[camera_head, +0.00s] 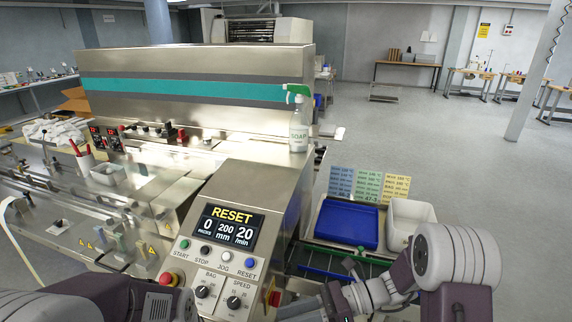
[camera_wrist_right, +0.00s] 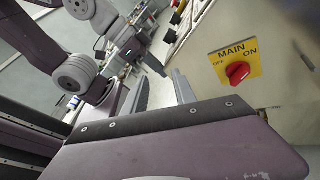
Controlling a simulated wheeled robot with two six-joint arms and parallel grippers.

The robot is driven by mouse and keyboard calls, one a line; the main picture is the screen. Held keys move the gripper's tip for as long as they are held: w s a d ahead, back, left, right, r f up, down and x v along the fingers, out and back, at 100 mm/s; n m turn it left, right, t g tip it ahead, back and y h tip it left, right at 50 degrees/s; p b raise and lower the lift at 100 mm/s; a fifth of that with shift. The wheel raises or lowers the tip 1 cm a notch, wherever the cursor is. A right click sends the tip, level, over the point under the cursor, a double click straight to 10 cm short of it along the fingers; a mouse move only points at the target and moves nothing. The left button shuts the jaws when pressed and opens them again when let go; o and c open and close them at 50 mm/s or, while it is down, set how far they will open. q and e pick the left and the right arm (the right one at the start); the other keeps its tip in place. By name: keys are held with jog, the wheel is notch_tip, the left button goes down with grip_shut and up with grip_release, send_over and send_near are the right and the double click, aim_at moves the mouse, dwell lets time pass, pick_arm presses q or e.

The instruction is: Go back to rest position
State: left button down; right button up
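My right arm comes in from the lower right in the head view, its wrist low beside the control panel (camera_head: 222,245). In the right wrist view my right gripper (camera_wrist_right: 158,92) has its two grey fingers apart with nothing between them. The red MAIN switch (camera_wrist_right: 238,72) on its yellow plate is just beyond and right of the fingers, apart from them. My left arm (camera_head: 150,303) is at the bottom left of the head view. Part of it also shows at the upper left of the right wrist view, but its finger opening is not clear.
The flow wrapper (camera_head: 190,115) fills the left and centre. A blue tray (camera_head: 346,224) and a white bin (camera_head: 412,217) sit right of the panel, near my right arm. Open floor (camera_head: 440,130) lies behind them.

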jog(key=s+d+f+n+g+h, duration=0.1)
jog(key=s+d+f+n+h, duration=0.1)
jog(key=s+n+h, duration=0.25)
jog(key=s+d+f+n+g+h, duration=0.1)
jog(key=s+d+f+n+h, duration=0.15)
jog(key=s+n, duration=0.3)
pick_arm(q)
jog(key=shift+s, duration=0.1)
pick_arm(e)
jog(key=w+d+f+n+t+h, duration=0.2)
jog(key=d+n+h, duration=0.2)
jog(key=d+n, duration=0.1)
jog(key=w+d+f+n+t+h, duration=0.2)
jog(key=d+n+t+h, duration=0.1)
jog(key=d+n, duration=0.3)
jog(key=shift+w+d+h, duration=0.3)
jog(key=shift+d+h, duration=0.2)
pick_arm(q)
jog(key=shift+s, duration=0.1)
pick_arm(e)
jog(key=shift+s, duration=0.1)
